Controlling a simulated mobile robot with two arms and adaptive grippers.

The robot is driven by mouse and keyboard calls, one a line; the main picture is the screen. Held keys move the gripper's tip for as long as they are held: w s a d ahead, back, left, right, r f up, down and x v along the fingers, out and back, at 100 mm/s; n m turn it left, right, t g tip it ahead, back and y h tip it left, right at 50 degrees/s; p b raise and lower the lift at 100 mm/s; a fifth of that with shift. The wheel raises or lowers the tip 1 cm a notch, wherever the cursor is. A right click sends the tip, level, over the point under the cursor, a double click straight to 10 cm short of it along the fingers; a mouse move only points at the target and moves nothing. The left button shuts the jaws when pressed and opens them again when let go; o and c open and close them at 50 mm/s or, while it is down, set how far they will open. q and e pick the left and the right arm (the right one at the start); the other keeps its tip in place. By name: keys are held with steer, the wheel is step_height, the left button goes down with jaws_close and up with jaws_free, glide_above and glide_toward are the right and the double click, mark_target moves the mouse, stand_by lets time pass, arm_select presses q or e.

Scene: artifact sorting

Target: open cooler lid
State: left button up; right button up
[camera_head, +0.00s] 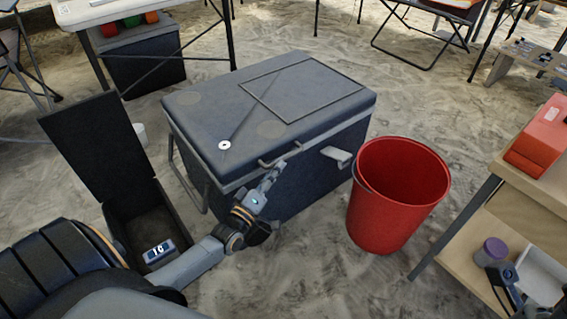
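The large dark blue-grey cooler (310,170) stands on the sandy floor in the middle of the view. Its lid (215,115) is down and shut, with a rectangular panel outline and a small white disc on top. A slim handle (282,155) runs along the lid's front edge. My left gripper (275,171) reaches up from the lower left to the cooler's front, just below this handle. Its fingers are narrow and seen from behind, so whether they are open, shut or touching the handle cannot be told.
A red bucket (395,200) stands close to the cooler's right. An open dark box (150,215) with its lid raised is at the left, a small labelled device (158,251) inside. A wooden table (470,235) stands at right. Open sand lies in front.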

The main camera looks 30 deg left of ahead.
mark_target(283, 159)
arm_select(q)
steer(key=shift+b+x, duration=0.5)
steer(key=shift+x, duration=1.85)
jaws_close()
